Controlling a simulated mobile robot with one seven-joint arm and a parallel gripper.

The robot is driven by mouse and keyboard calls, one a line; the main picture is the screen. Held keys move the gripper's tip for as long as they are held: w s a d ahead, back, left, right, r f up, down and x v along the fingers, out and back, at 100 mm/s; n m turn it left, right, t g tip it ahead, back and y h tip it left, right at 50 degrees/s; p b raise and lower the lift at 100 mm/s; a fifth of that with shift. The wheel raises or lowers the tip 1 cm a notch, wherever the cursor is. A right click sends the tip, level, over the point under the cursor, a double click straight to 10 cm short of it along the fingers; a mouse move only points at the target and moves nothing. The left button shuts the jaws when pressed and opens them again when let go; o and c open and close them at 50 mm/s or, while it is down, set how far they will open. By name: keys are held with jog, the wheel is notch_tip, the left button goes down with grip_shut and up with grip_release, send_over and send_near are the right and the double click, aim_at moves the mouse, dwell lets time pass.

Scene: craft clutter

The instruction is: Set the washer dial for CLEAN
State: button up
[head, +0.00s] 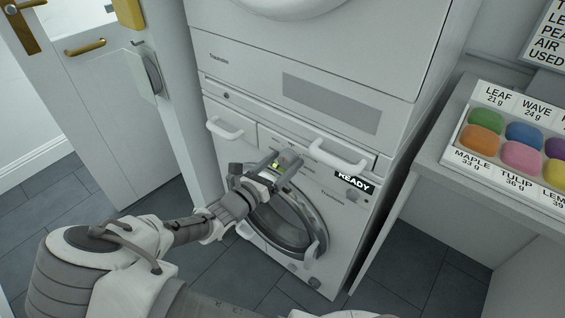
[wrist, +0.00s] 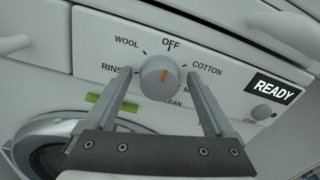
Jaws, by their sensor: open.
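Another label at lower right is mostly covered. My gripper (wrist: 159,75) is open, one finger on each side of the dial; contact is unclear. In the head view, my gripper (head: 284,163) hides the dial on the washer (head: 336,222).
A READY display (wrist: 272,88) and a small round button (wrist: 261,112) are right of the dial. White handles (head: 338,158) jut out above the panel. The round washer door (head: 316,243) is below. A counter with a labelled tray (head: 455,143) stands at right.

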jog(key=c, duration=1.4)
